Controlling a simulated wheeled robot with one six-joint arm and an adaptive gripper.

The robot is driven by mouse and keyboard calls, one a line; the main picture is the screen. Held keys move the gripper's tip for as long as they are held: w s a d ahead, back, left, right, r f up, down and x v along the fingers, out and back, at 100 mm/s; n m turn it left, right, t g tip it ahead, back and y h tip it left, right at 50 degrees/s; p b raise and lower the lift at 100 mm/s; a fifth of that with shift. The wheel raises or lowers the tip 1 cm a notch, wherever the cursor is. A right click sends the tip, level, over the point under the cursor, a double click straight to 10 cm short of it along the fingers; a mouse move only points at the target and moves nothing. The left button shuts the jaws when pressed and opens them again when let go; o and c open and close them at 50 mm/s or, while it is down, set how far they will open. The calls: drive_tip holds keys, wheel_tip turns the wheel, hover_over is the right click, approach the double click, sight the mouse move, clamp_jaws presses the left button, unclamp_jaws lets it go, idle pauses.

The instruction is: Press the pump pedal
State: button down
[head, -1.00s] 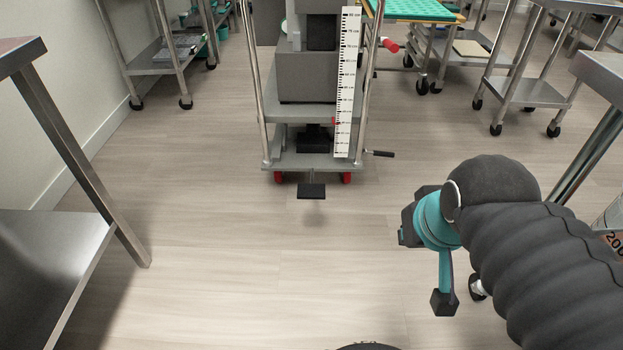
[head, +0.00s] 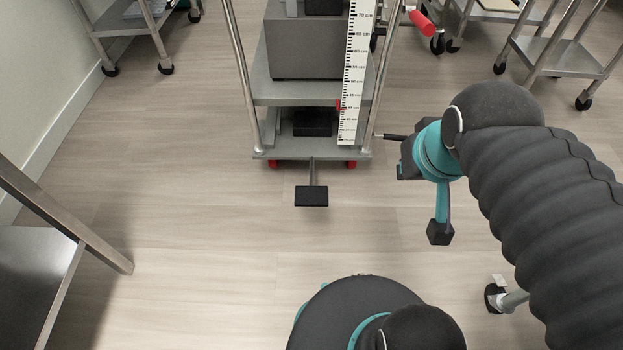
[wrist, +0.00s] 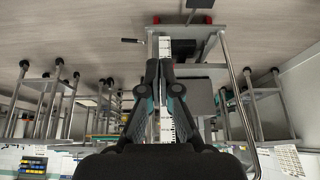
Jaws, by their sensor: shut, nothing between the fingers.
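The pump pedal (head: 311,196) is a flat black pad on a thin rod. It sticks out low from the front of the wheeled depositor cart (head: 311,153), just above the floor. In the wrist view, which is upside down, the pedal (wrist: 201,4) is cut off at the top edge. My gripper (wrist: 159,64) shows there with its two dark fingers together and nothing between them. It is apart from the pedal, with the cart and white scale beyond it.
A crank handle (head: 394,137) sticks out at the cart's right side, near my arm in the picture. A steel table (head: 40,275) stands at the left, and a steel trolley (head: 545,55) at the upper right. The floor around the pedal is clear.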

drive_tip(key=n+g+b, duration=0.1)
drive_tip(key=n+g, duration=0.5)
drive_tip(key=n, duration=1.2)
hover_over(312, 194)
wheel_tip(312, 194, down, 22)
drive_tip(key=shift+f, duration=0.15)
wheel_tip(312, 194, down, 14)
drive_tip(key=shift+b, duration=0.8)
